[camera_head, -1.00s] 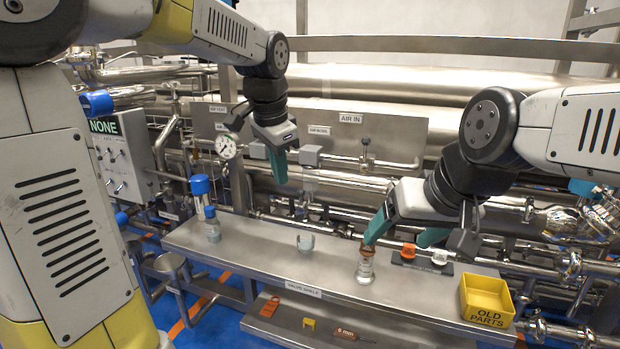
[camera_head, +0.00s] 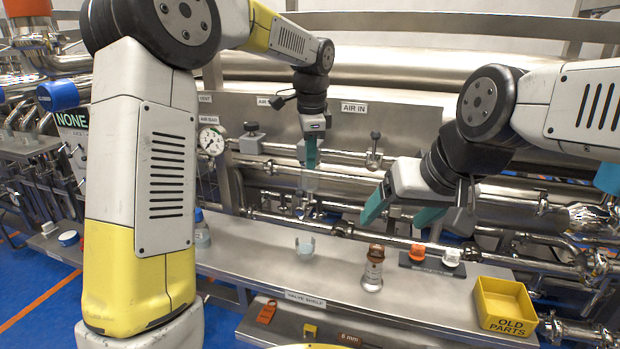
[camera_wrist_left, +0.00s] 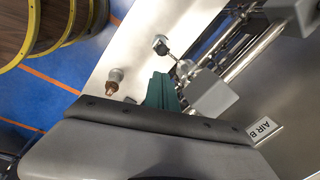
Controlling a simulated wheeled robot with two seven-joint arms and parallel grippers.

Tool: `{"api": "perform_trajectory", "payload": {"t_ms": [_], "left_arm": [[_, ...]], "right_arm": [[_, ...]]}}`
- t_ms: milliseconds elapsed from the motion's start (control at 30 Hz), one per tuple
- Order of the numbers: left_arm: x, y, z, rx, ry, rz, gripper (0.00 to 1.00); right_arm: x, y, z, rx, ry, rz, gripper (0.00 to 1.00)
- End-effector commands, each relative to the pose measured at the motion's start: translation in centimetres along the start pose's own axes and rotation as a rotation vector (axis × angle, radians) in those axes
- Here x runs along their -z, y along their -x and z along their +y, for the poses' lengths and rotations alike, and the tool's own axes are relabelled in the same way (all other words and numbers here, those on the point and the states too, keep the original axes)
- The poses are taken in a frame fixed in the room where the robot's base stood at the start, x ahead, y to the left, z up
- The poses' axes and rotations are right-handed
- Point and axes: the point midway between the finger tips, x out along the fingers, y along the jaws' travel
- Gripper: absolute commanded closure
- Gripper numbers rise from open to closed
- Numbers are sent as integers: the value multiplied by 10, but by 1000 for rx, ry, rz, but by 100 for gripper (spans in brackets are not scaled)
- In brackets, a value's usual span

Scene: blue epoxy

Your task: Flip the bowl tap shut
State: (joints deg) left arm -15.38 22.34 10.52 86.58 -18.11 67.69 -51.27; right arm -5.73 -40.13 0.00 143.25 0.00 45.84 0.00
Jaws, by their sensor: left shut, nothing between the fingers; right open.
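A clear bowl (camera_head: 309,182) hangs under a grey block on the pipe behind the shelf. My left gripper (camera_head: 311,165), with teal fingers shut and empty, points down in front of the block, just above the bowl in the picture. In the left wrist view the shut fingers (camera_wrist_left: 162,90) lie beside a grey block (camera_wrist_left: 212,95); I cannot tell whether they touch it. A small metal part (camera_wrist_left: 184,68) shows by the fingertips. My right gripper (camera_head: 400,212) is open and empty above the shelf.
The steel shelf (camera_head: 250,262) holds a copper-topped fitting (camera_head: 374,268), a small clear cup (camera_head: 305,245), a dark rack with orange and white caps (camera_head: 418,252) and a yellow tray (camera_head: 503,303). A gauge (camera_head: 211,140) and pipes stand behind.

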Motion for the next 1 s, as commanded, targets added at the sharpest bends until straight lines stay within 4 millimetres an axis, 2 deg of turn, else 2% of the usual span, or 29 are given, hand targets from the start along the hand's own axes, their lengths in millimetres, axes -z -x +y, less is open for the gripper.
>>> {"api": "perform_trajectory", "payload": {"t_ms": [400,533,700,1000], "left_arm": [[-1,-69,1,-3,1,-2,100],[-1,-86,1,-3,1,-2,100],[-1,-96,0,-1,2,0,100],[0,-97,0,0,2,0,100]], "right_arm": [[0,0,0,0,0,0,22],[0,0,0,0,0,0,22],[0,0,0,0,0,0,22],[0,0,0,0,0,0,22]]}}
